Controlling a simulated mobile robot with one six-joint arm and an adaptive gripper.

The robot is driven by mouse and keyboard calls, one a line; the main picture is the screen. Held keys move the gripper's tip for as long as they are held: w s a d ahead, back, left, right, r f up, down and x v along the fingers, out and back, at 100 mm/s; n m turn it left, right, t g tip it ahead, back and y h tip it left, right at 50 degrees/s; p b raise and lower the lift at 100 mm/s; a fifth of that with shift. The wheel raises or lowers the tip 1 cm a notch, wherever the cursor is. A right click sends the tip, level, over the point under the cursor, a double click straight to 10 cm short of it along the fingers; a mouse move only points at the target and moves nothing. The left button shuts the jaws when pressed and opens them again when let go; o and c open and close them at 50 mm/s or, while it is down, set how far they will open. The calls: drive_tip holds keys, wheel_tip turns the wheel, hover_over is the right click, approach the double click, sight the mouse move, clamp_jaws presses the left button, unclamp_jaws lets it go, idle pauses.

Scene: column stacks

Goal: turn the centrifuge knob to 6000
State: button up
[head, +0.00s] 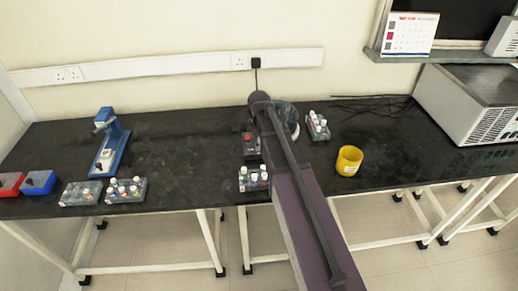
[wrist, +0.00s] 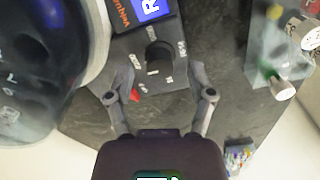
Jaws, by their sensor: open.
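The centrifuge knob (wrist: 158,57) is a dark round knob on a grey control panel, below a lit blue display (wrist: 150,8). Small white marks surround it, too small to read. My gripper (wrist: 160,97) is open in the wrist view, with one finger on either side below the knob. It is apart from the knob and holds nothing. The centrifuge (head: 286,112) is partly hidden by my arm in the head view; its front panel (head: 251,145) with a red spot shows left of the arm. My gripper is hidden there.
A rack of vials (head: 317,126) and a yellow cup (head: 349,161) stand right of the centrifuge. Another rack (head: 253,180) sits at the front edge of the black bench (head: 200,150). A blue device (head: 109,145) stands left. Bench between is clear.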

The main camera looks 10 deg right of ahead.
drive_tip(key=shift+f+b, duration=0.4)
drive_tip(key=shift+f, duration=0.3)
drive_tip(key=shift+c, duration=0.2)
clamp_jaws()
